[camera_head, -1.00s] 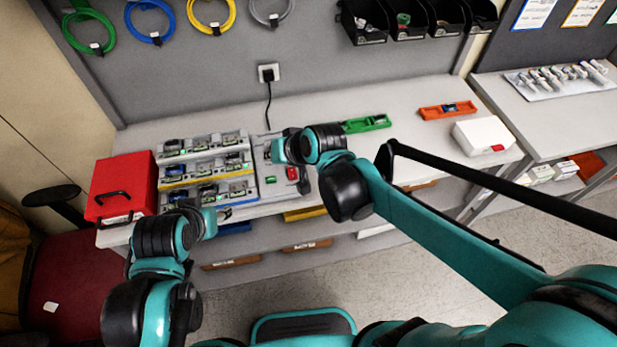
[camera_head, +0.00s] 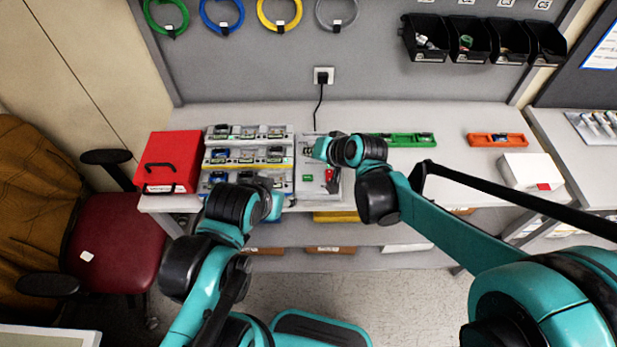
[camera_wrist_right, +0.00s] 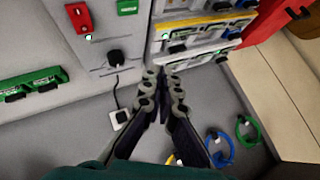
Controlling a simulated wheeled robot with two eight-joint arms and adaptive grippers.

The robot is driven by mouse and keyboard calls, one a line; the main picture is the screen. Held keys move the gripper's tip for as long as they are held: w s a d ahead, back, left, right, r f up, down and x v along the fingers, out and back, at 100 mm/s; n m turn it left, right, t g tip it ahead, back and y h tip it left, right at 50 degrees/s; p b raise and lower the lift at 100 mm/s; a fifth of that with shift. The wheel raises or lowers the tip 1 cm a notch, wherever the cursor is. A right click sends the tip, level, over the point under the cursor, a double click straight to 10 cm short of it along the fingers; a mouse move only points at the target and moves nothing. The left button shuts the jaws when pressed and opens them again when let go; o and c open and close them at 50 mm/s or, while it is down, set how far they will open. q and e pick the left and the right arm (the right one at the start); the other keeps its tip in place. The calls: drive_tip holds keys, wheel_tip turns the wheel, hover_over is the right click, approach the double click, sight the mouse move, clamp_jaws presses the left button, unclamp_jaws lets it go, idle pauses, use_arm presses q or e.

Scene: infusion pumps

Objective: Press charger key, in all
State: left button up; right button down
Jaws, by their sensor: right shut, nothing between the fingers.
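The grey charger panel (camera_head: 303,188) lies on the bench beside the pump rack. It has a green key (camera_head: 307,178) and a red switch (camera_head: 331,186). In the right wrist view the green key (camera_wrist_right: 127,7) and red switch (camera_wrist_right: 78,18) are at the top, with a black knob (camera_wrist_right: 117,57) below them. My right gripper (camera_wrist_right: 164,77) is shut and empty, its tips near the edge between panel and rack. In the head view it is mostly hidden behind its own wrist. My left arm ends in front of the rack; its fingers are not clear.
The pump rack (camera_head: 247,168) holds several pumps in three tiers. A red case (camera_head: 168,162) stands at its left. Green (camera_head: 401,140) and orange (camera_head: 497,140) trays and a white box (camera_head: 533,171) lie to the right. A black cable (camera_head: 320,103) runs to the wall socket.

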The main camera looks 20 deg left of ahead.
sight(309, 179)
wheel_tip(309, 179, down, 8)
drive_tip(key=b, duration=0.6)
drive_tip(key=shift+f, duration=0.2)
idle(1.0)
drive_tip(key=shift+f+b, duration=0.4)
drive_tip(key=shift+b, duration=0.15)
drive_tip(key=shift+f+b, duration=0.35)
drive_tip(key=shift+f, duration=0.05)
drive_tip(key=shift+r, duration=0.15)
idle(0.5)
drive_tip(key=shift+r+p, duration=0.7)
drive_tip(key=shift+r, duration=0.05)
wheel_tip(309, 179, up, 5)
drive_tip(key=p, duration=0.4)
